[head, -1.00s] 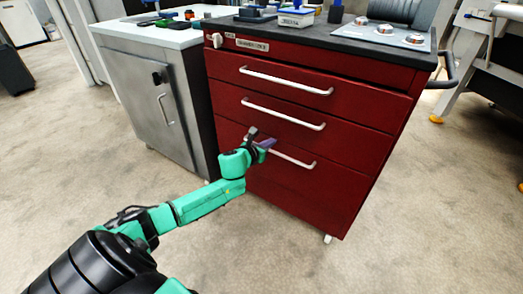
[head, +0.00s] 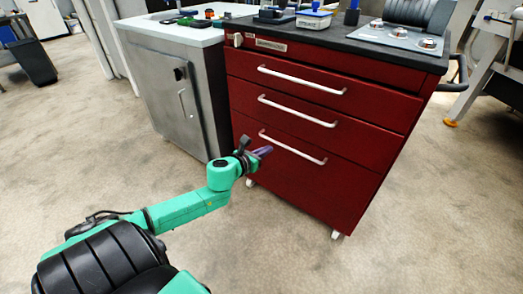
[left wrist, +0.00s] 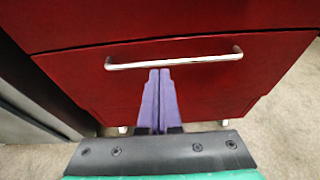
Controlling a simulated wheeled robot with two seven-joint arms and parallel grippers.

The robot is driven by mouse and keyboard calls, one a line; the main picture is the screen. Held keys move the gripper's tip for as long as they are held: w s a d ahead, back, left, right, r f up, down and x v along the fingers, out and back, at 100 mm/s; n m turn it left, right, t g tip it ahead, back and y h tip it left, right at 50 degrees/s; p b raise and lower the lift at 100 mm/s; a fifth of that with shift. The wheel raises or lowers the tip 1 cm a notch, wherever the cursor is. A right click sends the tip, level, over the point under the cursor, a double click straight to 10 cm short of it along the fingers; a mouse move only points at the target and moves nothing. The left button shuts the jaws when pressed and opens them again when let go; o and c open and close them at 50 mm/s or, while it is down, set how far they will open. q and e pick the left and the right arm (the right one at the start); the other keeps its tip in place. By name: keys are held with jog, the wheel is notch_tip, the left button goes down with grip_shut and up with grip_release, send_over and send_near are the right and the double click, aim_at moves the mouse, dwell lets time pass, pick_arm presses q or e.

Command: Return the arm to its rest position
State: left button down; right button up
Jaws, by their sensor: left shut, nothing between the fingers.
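My left gripper (head: 262,152) has purple fingers on a green and black arm that comes in from the lower left in the head view. It is in front of the lowest drawer of a red cabinet (head: 300,187), near the left end of that drawer's handle (head: 293,147). In the left wrist view the fingers (left wrist: 158,72) are shut together with nothing between them. Their tips appear just below the white handle (left wrist: 175,61); whether they touch it I cannot tell. All of the cabinet's drawers look shut. My right gripper is not in view.
A grey metal cabinet (head: 166,98) with a white top stands left of the red one. Small items and a panel with knobs (head: 402,36) are on the dark top. A metal frame (head: 490,62) stands at the right. The floor (head: 440,220) in front is clear.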

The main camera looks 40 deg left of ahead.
pick_arm(q)
jog(key=s+d+f+n+g+y, duration=0.25)
jog(key=s+f+n+g, duration=0.35)
jog(key=s+f+n, duration=0.95)
jog(key=s+d+f+n+g+h+p, duration=0.1)
jog(key=s+d+f+n+g+h, duration=0.1)
jog(key=s+d+n+g, duration=0.45)
jog(key=s+d+f+n+g+h+p, duration=0.15)
jog(key=s+d+n, duration=0.25)
jog(key=d+n, duration=0.55)
jog(key=s+a+n+p, duration=0.1)
jog(key=s+a+p, duration=0.3)
jog(key=s+p, duration=0.4)
jog(key=s+a+n+p, duration=0.1)
jog(key=s+a+p, duration=0.3)
jog(key=p, duration=1.2)
jog(key=s, duration=0.4)
jog(key=shift+s+f+y+p, duration=0.25)
jog(key=shift+y+p, duration=0.05)
jog(key=shift+y, duration=0.1)
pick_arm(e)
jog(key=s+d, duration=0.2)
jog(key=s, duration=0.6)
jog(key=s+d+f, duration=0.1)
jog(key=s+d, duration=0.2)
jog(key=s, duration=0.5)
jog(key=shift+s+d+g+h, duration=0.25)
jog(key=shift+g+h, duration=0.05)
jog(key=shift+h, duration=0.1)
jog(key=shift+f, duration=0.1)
